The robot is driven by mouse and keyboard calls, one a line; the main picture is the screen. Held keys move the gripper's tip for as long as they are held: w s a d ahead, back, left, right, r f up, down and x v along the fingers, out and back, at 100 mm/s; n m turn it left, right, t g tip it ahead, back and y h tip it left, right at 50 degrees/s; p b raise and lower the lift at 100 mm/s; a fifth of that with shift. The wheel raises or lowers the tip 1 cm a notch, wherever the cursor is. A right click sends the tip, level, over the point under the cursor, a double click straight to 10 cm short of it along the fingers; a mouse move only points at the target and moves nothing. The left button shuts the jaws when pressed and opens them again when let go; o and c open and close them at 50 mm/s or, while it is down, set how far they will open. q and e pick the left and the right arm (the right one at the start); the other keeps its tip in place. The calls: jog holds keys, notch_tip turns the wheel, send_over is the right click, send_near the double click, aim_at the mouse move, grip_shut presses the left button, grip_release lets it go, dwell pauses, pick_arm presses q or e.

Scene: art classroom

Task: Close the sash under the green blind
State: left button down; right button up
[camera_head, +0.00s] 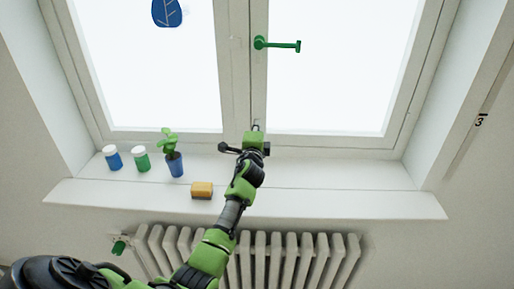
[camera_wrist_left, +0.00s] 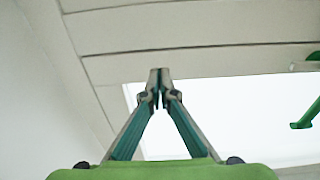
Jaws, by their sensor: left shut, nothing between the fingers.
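The window has a left sash (camera_head: 222,60) and a right sash (camera_head: 259,85), both in pale frames. A green handle (camera_head: 277,44) on the right sash lies level, pointing right; it also shows at the right edge of the wrist view (camera_wrist_left: 308,115). No green blind is in view. My left gripper (camera_head: 256,126) is shut and empty, low in front of where the sashes meet. In the wrist view its fingertips (camera_wrist_left: 158,76) overlap the pale frame by a pane corner; I cannot tell whether they touch. Whether either sash stands ajar is unclear.
On the sill (camera_head: 320,200) stand a blue jar (camera_head: 112,158), a green jar (camera_head: 140,160), a potted plant (camera_head: 174,160) and a yellow block (camera_head: 202,190), left of my arm. A radiator (camera_head: 290,255) is below. The sill's right half is clear.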

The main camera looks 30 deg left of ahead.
pick_arm(q)
jog(key=b+v, duration=0.2)
jog(key=v, duration=0.8)
jog(key=shift+s+d+f, duration=0.15)
jog(key=shift+d+f, duration=0.05)
jog(key=shift+d, duration=0.25)
pick_arm(e)
jog(key=shift+s+d+f, duration=0.15)
jog(key=shift+s+f, duration=0.15)
jog(key=shift+f, duration=0.2)
jog(key=shift+s+d+f, duration=0.15)
jog(key=shift+s+f, duration=0.15)
jog(key=shift+f, duration=0.15)
pick_arm(q)
jog(key=shift+s, duration=0.1)
pick_arm(e)
jog(key=shift+d, duration=0.15)
